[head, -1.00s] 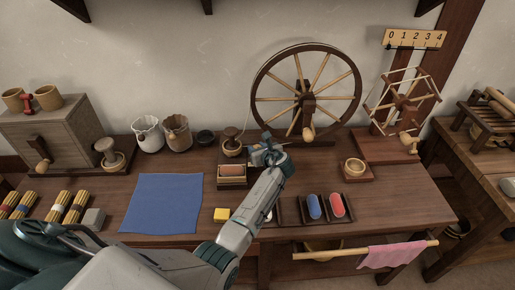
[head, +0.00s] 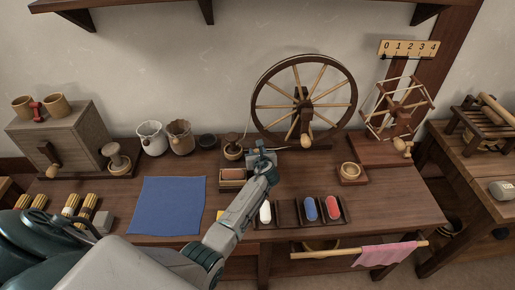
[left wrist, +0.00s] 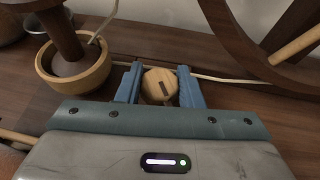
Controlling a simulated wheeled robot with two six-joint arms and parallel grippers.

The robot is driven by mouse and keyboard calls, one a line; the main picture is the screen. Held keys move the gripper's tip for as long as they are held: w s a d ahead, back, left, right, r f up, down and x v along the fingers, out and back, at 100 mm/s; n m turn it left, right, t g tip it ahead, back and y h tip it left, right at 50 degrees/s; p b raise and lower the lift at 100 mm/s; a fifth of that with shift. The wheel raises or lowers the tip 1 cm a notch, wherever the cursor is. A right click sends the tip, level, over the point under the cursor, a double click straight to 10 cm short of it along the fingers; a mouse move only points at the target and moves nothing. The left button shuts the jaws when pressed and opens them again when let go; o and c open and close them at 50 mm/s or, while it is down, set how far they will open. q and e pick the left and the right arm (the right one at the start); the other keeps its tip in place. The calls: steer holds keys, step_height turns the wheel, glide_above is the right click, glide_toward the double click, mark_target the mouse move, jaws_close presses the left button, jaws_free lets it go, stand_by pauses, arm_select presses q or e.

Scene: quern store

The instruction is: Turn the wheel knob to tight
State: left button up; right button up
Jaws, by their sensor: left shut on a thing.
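The wheel knob (left wrist: 160,84) is a round, pale wooden knob with a dark mark on its face. It sits between the two blue fingers of my left gripper (left wrist: 159,72) in the left wrist view, and the gripper is shut on it. In the head view my left gripper (head: 261,157) is at the table's back, left of the spinning wheel's base, and hides the knob. The large spoked spinning wheel (head: 268,82) stands upright to the right of it. I cannot read any tight marking. My right gripper is not in view.
A wooden cup (left wrist: 72,85) with a dark post stands close left of my gripper. A pale cord (left wrist: 225,79) runs behind the knob. A reel (head: 398,108) stands at right, a blue cloth (head: 166,205) lies at left, and small trays (head: 310,224) lie in front.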

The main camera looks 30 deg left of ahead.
arm_select(q)
steer(key=m+h+p, duration=0.1)
steer(key=p, duration=0.1)
steer(key=m+t+h+p, duration=0.1)
steer(key=p, duration=0.1)
steer(key=shift+a+r+h, duration=0.1)
steer(key=shift+r+h, duration=0.2)
steer(key=shift+f+m+t+h+p, duration=0.25)
steer(key=shift+m+t+h+p, duration=0.25)
steer(key=shift+m+h+p, duration=0.8)
steer(key=shift+y, duration=0.3)
steer(key=o, duration=1)
steer(key=shift+c, duration=0.2)
